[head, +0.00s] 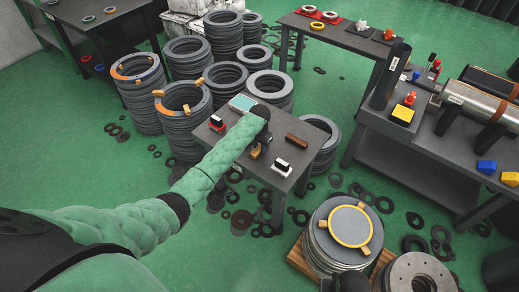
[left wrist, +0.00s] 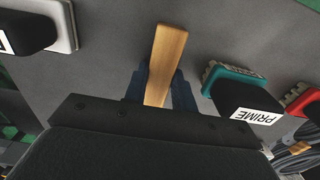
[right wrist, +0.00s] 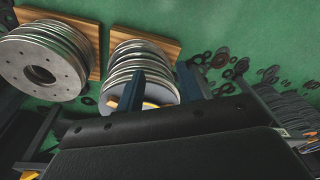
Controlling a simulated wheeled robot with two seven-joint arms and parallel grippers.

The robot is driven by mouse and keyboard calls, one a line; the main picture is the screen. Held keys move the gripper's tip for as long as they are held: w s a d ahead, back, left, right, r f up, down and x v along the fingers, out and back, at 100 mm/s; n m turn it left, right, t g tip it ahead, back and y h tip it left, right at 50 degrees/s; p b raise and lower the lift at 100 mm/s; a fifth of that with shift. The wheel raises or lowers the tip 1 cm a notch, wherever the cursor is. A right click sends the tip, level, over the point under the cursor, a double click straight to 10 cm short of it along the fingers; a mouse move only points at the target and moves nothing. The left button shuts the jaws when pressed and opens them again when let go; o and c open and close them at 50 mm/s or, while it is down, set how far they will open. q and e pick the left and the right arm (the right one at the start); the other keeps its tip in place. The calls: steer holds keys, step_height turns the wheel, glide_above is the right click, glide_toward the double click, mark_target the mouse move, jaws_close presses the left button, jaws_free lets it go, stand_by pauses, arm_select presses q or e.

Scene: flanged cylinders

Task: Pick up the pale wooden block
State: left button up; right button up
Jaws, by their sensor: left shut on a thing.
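The pale wooden block (left wrist: 168,58) is a long, light tan bar in the left wrist view. Its near end lies between the two dark blue fingers of my left gripper (left wrist: 160,88), which is shut on it. Grey tabletop shows behind the block; whether they touch I cannot tell. In the head view a small part of the block (head: 254,153) shows beside my left gripper (head: 260,143), over the small grey table (head: 228,150). My right gripper (right wrist: 163,88) is open, its fingers apart, near a stack of metal rings (right wrist: 142,62).
Black-handled tools stand on the small table: one with a red base (head: 217,124), one with a white base (head: 282,167), one with a teal base (left wrist: 235,88). A dark brown bar (head: 297,142) lies there too. Ring stacks (head: 185,105) and loose floor rings crowd around.

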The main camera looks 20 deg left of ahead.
arm_select(q)
steer(key=shift+r, duration=0.1)
